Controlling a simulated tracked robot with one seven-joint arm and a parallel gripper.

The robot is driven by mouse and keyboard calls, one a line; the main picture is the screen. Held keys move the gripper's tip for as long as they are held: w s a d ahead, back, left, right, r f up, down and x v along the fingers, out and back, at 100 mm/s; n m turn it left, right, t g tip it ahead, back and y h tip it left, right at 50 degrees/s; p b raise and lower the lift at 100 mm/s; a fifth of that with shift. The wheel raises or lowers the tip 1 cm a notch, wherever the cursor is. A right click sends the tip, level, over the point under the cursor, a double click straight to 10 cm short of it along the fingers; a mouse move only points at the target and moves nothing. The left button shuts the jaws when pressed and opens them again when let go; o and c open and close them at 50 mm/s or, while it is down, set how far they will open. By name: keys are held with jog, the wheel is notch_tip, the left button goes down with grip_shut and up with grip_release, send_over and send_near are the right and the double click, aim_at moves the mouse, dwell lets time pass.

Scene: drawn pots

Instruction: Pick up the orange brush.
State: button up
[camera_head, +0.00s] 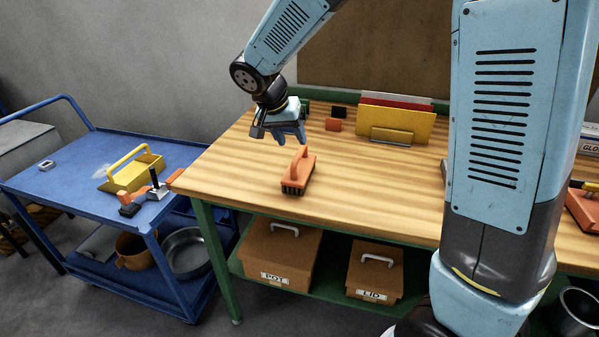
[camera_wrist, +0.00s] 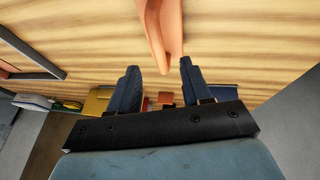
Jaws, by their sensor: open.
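The orange brush (camera_head: 300,171) stands on the wooden workbench, dark bristles down and handle up, near the bench's left front part. My gripper (camera_head: 290,138) is above the bench, just behind and slightly left of the brush. Its jaws are open with nothing between them. In the wrist view the two dark fingers of my gripper (camera_wrist: 157,82) point up the picture, and part of the orange brush (camera_wrist: 162,30) shows beyond the fingertips at the top edge. The brush's bristles are out of sight there. The gripper and brush look apart.
A yellow file holder (camera_head: 395,125) and a small orange block (camera_head: 333,125) stand at the back of the workbench (camera_head: 385,185). My blue arm column hides part of the bench at right. The bench around the brush is clear.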

aim_at(298, 152)
jog(key=shift+x, duration=3.85)
jog(key=shift+c, duration=0.5)
grip_shut()
